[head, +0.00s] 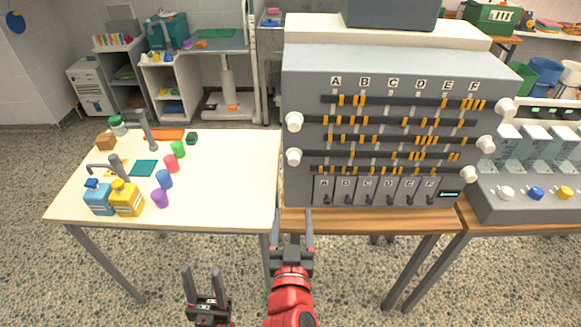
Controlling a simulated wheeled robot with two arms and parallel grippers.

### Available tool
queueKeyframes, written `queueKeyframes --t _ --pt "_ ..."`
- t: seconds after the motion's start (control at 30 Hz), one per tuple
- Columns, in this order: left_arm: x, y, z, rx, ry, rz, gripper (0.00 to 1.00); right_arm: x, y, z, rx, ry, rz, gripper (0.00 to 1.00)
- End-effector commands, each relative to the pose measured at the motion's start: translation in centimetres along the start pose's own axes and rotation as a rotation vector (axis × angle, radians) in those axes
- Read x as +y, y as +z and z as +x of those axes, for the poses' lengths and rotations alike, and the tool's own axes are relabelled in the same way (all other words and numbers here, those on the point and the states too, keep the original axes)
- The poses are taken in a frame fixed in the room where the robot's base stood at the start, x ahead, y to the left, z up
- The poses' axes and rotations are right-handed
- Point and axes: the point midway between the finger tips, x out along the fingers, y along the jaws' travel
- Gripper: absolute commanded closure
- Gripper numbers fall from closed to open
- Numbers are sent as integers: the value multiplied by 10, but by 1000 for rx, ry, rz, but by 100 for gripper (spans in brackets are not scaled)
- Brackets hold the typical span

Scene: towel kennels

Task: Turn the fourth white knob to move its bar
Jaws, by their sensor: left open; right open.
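A large grey machine (305,85) stands on a wooden table, its face lettered A to F. Dark horizontal bars with orange tabs cross the face; the lowest bar (395,171) runs just above a row of small levers. White knobs stick out at its sides: an upper left knob (294,121), a lower left knob (293,157), an upper right knob (503,106), a middle right knob (486,144) and a lower right knob (469,174). My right gripper (294,228) is open and empty in front of the machine's lower left. My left gripper (204,282) is open and empty, lower and further left.
A cream table (230,180) at left holds colored cups, a blue bottle (98,198) and a yellow bottle (127,198). A grey device (530,200) with white, blue and yellow knobs stands at right. Speckled floor is clear between the tables and me.

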Motion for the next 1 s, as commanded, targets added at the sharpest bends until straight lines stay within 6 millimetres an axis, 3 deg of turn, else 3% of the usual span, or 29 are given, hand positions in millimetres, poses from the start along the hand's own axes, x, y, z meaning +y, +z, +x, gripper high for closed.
queueKeyframes --t 0.23,0.33,0.4,0.7,1.0 --pt "2 5 -29 0 0 0 50 3 4 33 4 7 1 31" --pt "1 5 -27 0 0 0 50 2 1 58 3 6 -1 31" --pt "1 2 -15 0 0 0 50 2 -5 74 -1 6 -3 31" --pt "0 -1 5 0 0 0 50 1 -2 135 -2 3 -5 31" --pt "-1 -2 14 0 0 0 50 0 0 168 0 -1 -4 31"
